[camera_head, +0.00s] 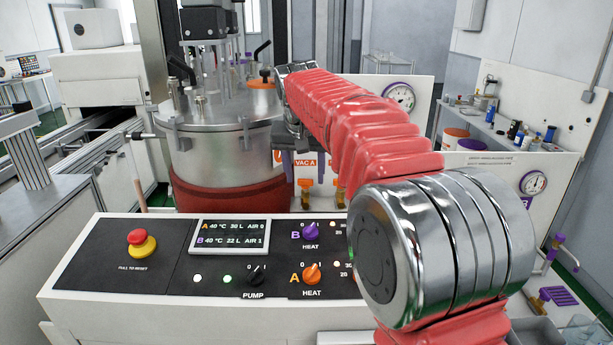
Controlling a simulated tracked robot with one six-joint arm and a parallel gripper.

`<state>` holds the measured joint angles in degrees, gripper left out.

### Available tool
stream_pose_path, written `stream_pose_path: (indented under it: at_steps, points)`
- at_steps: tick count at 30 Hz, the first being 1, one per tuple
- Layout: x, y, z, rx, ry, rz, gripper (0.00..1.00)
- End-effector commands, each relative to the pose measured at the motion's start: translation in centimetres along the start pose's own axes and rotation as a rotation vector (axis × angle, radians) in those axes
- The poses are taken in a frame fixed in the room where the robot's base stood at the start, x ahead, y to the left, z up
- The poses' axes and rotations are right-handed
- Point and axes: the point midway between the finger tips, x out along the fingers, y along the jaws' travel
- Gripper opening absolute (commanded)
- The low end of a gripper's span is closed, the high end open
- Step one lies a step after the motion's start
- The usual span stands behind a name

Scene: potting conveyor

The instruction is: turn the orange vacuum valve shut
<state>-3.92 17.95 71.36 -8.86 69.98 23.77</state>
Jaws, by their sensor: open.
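The orange vacuum valve (305,184) is small and sits below the orange VAC A label (305,162), just right of the mixing vessel. Its handle looks upright, but it is too small to tell its exact angle. My red-sleeved arm reaches from the lower right up to the vessel's right side. My gripper (297,128) shows only in part, beside the vessel and above the label, apart from the valve. It is open; its fingertips are hard to make out.
The steel vessel (212,150) with a red lower band stands left of the valve. A control panel (110,262) with a red stop button, knobs and a display lies in front. A brass valve (340,196) is close on the right. Gauges (400,96) are on the white board.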

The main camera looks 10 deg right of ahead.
Motion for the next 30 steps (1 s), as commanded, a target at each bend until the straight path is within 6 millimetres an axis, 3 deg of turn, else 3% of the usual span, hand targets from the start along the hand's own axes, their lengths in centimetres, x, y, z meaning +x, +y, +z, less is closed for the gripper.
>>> stream_pose_path:
  at_steps: [4,13,30]
  points:
    - [0.98,0.03,0.01,0.0,0.0,0.0,0.51]
    - [1.15,0.0,-0.01,0.0,0.001,0.0,0.51]
    - [1.12,-0.02,0.0,0.0,0.001,0.0,0.11]
